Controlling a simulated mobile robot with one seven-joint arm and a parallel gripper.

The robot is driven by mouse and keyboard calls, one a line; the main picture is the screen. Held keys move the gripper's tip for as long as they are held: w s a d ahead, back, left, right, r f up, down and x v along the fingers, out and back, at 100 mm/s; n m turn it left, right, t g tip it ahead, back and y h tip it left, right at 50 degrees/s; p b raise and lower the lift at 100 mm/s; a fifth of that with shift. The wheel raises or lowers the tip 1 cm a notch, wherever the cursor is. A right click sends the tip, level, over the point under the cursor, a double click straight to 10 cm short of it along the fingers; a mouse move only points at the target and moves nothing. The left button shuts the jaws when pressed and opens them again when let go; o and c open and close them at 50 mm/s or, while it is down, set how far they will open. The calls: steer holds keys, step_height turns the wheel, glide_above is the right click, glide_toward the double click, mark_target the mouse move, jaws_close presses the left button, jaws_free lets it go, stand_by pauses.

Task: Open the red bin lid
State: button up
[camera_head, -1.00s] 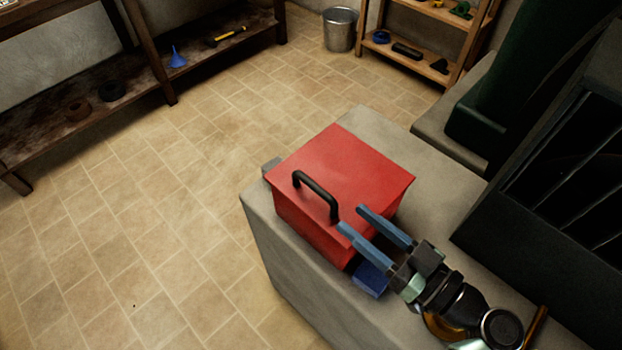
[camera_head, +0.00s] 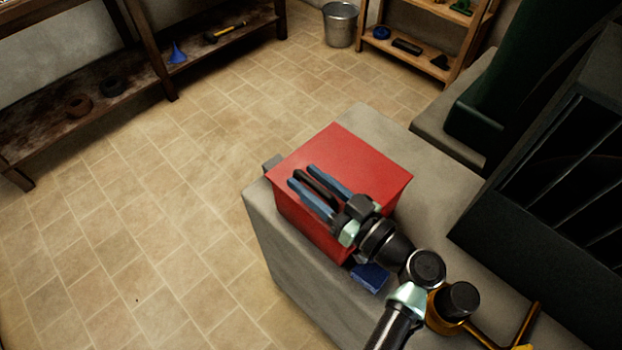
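The red bin (camera_head: 300,222) stands on a grey block with its red lid (camera_head: 362,160) down flat. A black handle (camera_head: 305,177) rises from the lid near its left front side. My gripper (camera_head: 301,176) is over the lid with its two blue fingers on either side of the handle. The fingers are spread and the handle runs between them. I cannot tell whether either finger touches it. My gripper's body hides part of the lid's front edge and the near end of the handle.
The grey block (camera_head: 425,195) has bare top right of the bin. A blue block (camera_head: 369,277) lies by the bin's front. A dark slatted machine (camera_head: 560,190) stands at right. A metal bucket (camera_head: 340,27) and shelves (camera_head: 130,85) are beyond the open tiled floor.

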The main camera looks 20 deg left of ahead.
jaws_close()
stand_by(1.2)
